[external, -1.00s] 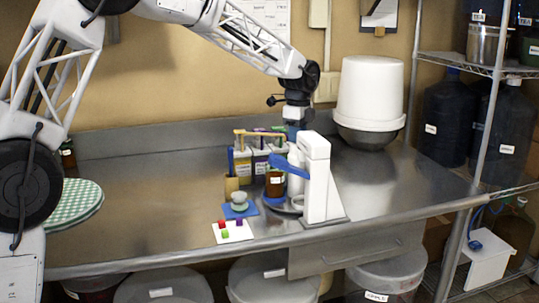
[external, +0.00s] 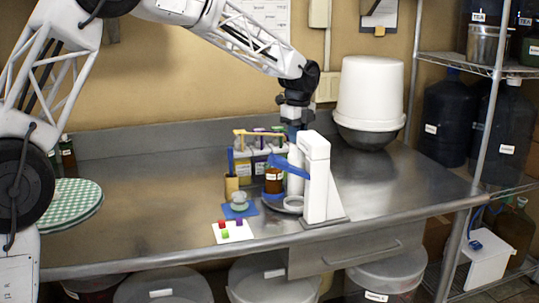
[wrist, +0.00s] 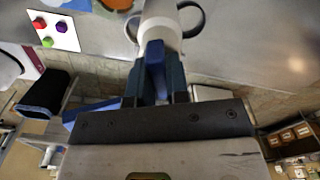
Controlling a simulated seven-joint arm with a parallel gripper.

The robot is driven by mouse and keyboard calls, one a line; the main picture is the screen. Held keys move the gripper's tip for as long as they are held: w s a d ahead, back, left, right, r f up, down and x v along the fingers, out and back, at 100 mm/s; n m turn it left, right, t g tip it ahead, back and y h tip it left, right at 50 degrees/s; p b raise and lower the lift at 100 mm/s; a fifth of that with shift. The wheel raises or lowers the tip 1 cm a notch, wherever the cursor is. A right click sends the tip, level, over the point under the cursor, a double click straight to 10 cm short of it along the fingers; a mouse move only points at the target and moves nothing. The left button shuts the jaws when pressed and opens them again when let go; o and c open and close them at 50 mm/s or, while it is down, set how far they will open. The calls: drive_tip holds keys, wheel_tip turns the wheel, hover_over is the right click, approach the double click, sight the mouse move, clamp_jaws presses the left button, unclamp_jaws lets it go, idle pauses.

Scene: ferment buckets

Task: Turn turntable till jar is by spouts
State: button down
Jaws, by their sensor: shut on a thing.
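The amber jar (external: 273,182) with a white label stands at the left side of the grey turntable (external: 292,204), beside the white tower (external: 315,180). A blue arm (external: 289,166) crosses in front of the tower. Bottles with coloured spouts (external: 259,160) stand just behind the jar. My gripper (external: 293,133) is low behind the tower, its tips partly hidden there. In the wrist view my gripper (wrist: 155,80) is shut on a blue piece between its dark blue fingers, next to a white cylinder (wrist: 160,25). I cannot tell what the blue piece belongs to.
A white card (external: 232,231) with small coloured cubes and a stacked item on a blue mat (external: 240,211) lie left of the tower. A checkered round cloth (external: 72,203) is at far left. A white bucket (external: 370,92) stands back right. The counter's right side is clear.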

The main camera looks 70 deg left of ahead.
drive_tip(key=shift+m, duration=7)
drive_tip(key=c, duration=1.1)
unclamp_jaws()
drive_tip(key=shift+r, duration=0.2)
drive_tip(key=shift+r, duration=3.7)
